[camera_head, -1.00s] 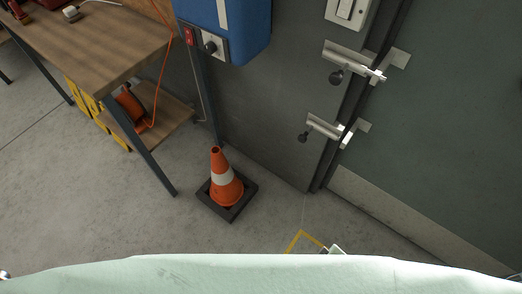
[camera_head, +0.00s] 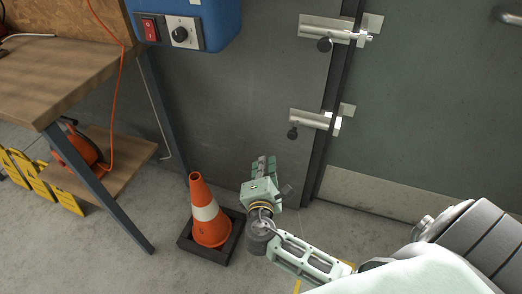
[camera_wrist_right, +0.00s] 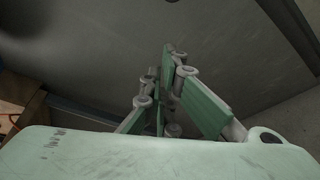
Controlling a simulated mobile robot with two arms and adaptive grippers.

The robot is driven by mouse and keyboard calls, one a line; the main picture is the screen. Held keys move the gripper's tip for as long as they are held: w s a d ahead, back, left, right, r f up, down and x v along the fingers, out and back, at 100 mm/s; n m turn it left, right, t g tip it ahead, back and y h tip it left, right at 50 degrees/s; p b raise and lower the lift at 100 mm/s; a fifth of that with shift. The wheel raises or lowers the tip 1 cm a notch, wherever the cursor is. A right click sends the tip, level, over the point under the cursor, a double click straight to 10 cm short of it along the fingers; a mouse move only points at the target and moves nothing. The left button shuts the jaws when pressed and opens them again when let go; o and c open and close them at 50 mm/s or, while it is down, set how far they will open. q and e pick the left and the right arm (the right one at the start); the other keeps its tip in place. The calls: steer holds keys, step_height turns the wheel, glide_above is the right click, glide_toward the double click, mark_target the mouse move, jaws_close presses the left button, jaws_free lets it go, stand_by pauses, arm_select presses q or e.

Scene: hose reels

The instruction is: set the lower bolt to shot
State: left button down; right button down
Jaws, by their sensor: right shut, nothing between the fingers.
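The lower bolt (camera_head: 316,119) is a silver slide bolt with a dark round knob (camera_head: 292,133) at its left, mounted at the door edge. My left gripper is not in view.
An orange cone (camera_head: 206,215) on a black base stands close left of my right gripper. A blue box (camera_head: 195,15) with a red switch hangs above. A wooden workbench (camera_head: 60,75) is at the left. The panel between box and bolts is clear.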

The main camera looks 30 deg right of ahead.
mark_target(295, 128)
steer(key=shift+d, duration=0.1)
